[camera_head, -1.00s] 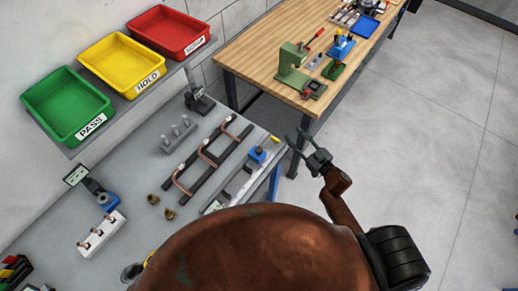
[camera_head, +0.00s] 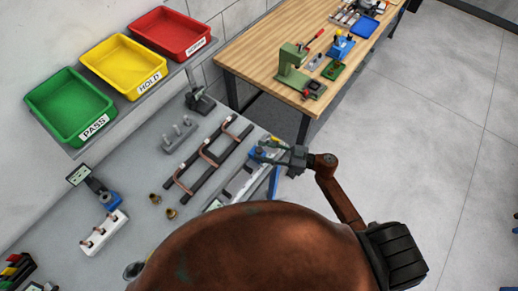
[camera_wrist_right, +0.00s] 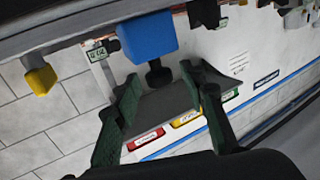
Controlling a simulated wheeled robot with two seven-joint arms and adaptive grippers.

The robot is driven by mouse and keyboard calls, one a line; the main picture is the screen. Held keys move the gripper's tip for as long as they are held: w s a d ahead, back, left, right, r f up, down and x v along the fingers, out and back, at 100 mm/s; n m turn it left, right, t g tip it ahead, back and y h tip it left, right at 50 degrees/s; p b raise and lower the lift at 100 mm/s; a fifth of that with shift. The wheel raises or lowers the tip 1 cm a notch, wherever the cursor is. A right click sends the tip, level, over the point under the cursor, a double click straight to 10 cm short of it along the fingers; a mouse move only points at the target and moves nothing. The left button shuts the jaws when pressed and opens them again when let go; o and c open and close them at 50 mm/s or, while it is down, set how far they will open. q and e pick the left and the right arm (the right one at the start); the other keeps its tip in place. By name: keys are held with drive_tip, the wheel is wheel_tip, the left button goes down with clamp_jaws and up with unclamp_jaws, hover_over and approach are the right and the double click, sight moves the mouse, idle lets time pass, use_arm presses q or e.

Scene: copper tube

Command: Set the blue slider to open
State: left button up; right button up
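The blue slider (camera_head: 257,153) is a blue block on a grey rail fixture (camera_head: 241,180) near the right edge of the grey bench. My right gripper (camera_head: 268,150) is at the slider's right side and partly covers it. In the right wrist view the slider (camera_wrist_right: 148,38) shows large, with a dark knob (camera_wrist_right: 158,74) below it. The two fingers of the right gripper (camera_wrist_right: 160,80) are apart, one on each side of the knob. I cannot tell whether they touch it. My left gripper is not in view.
A rack with bent copper tubes (camera_head: 208,155) lies left of the rail. Green (camera_head: 70,108), yellow (camera_head: 123,65) and red (camera_head: 170,34) trays stand behind. A wooden table (camera_head: 262,58) holds a green press (camera_head: 296,66). A yellow piece (camera_wrist_right: 40,80) is left of the slider in the wrist view.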

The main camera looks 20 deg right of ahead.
drive_tip(key=shift+x, duration=0.9)
drive_tip(key=shift+c, duration=0.4)
clamp_jaws()
drive_tip(key=shift+d, duration=0.1)
